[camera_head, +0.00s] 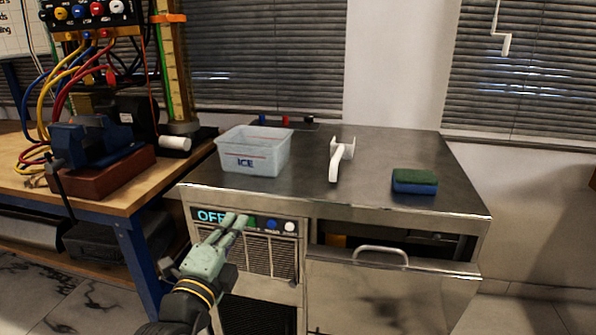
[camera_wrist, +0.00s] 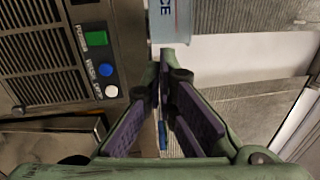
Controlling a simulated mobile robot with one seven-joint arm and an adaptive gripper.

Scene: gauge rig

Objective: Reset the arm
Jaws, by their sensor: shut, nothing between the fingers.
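My gripper (camera_head: 238,219) is shut and empty. It is in front of the ice machine's control panel (camera_head: 265,223), its tips overlapping the panel in the head view. The lit display reads "OFF", partly covered by my gripper. A green button (camera_wrist: 97,39), a blue button (camera_wrist: 105,70) and a white button (camera_wrist: 111,91) show to the left of the shut fingers (camera_wrist: 165,60) in the wrist view. I cannot tell whether the tips touch anything.
On the steel top (camera_head: 385,150) stand an ICE bin (camera_head: 254,152), a white scoop-like piece (camera_head: 338,160) and a green-blue sponge (camera_head: 414,181). The steel door (camera_head: 390,290) below is tilted open. A workbench (camera_head: 110,203) with cables and a vise (camera_head: 92,141) is at left.

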